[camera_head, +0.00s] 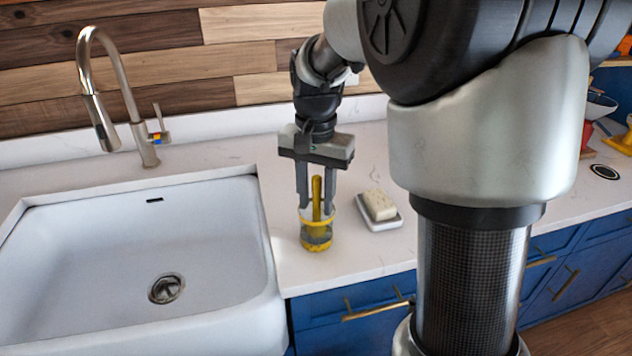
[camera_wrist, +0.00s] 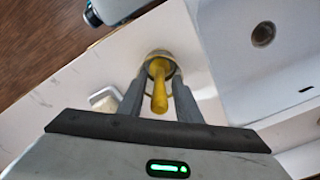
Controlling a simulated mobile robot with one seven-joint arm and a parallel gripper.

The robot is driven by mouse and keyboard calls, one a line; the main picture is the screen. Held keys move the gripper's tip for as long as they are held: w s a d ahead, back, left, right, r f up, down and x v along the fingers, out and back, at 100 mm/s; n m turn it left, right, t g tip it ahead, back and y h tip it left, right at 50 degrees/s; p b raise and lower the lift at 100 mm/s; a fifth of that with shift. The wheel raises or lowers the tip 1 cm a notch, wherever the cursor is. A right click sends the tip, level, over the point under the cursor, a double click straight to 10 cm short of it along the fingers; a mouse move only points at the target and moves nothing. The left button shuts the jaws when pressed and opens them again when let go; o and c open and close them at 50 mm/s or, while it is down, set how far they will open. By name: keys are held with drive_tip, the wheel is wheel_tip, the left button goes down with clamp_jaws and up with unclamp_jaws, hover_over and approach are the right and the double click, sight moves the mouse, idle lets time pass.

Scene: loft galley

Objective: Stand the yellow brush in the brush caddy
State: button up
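The yellow brush (camera_head: 316,196) stands roughly upright, with its lower end inside the brush caddy (camera_head: 317,238). The caddy is a small clear cup with yellow bands, on the counter right of the sink. My gripper (camera_head: 316,204) points down over the caddy, one finger on each side of the brush handle. In the wrist view the handle (camera_wrist: 159,92) shows between the fingers (camera_wrist: 160,78) with a gap on both sides, so the gripper looks open. The fingertips are at the caddy's rim; whether they touch it I cannot tell. The brush head is mostly hidden in the caddy.
A pale soap bar (camera_head: 379,204) on a white dish (camera_head: 389,224) lies just right of the caddy. The white sink (camera_head: 120,240) is at the left, with a tall faucet (camera_head: 140,125) behind it. The counter's front edge is close to the caddy.

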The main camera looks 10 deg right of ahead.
wheel_tip(320, 180, up, 17)
drive_tip(key=p, duration=0.3)
drive_tip(key=shift+r, duration=0.2)
idle(0.5)
